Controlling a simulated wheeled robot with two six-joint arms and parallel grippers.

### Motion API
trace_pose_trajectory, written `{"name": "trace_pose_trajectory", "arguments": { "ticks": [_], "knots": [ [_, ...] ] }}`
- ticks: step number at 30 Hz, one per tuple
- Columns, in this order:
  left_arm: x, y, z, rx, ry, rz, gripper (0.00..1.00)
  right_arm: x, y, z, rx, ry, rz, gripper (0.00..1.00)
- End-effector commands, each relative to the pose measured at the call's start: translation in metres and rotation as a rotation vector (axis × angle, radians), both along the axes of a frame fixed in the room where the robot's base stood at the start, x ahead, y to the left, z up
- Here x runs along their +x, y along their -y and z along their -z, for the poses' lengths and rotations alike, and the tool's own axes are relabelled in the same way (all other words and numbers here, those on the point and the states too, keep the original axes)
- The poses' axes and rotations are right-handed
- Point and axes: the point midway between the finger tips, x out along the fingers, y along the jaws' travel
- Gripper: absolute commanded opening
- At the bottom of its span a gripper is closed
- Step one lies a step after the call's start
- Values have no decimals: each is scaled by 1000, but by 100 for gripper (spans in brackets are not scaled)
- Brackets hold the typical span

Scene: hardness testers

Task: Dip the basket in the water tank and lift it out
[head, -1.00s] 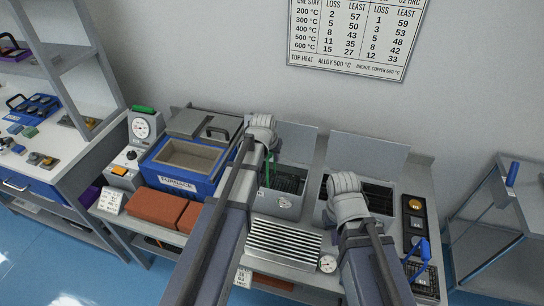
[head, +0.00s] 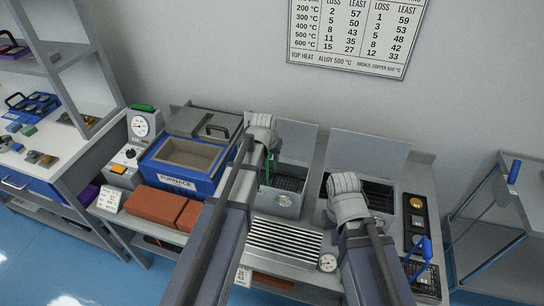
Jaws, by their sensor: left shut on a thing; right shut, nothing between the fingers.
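The left tank (head: 286,200) is a grey metal box with a raised lid behind it. A dark mesh basket (head: 290,183) shows inside it, with a green upright handle (head: 267,170) at its left side. My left gripper (head: 262,130) is above the tank's left side, at the top of the green handle, and is shut on it; the fingertips are mostly hidden by the glove-like wrist. My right gripper (head: 343,184) is shut and empty over the left part of the right tank (head: 381,193), hiding some of it. I cannot tell the liquid in either tank.
A blue furnace (head: 182,168) with an open top stands at left, beside red bricks (head: 160,207). A ribbed metal rack (head: 285,243) lies in front of the tanks. A control panel (head: 417,213) and a blue-handled basket (head: 425,272) are at right.

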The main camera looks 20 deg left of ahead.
Motion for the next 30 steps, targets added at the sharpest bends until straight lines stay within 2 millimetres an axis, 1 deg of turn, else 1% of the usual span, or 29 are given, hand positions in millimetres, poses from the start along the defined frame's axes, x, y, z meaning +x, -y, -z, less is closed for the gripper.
{"name": "trace_pose_trajectory", "arguments": {
  "ticks": [17,30],
  "knots": [
    [0,0,0,0,1,0,0,0,0,0,0,0,0,0],
    [0,0,-15,0,1,0,0,0,0,-15,0,0,0,0]
  ]
}}
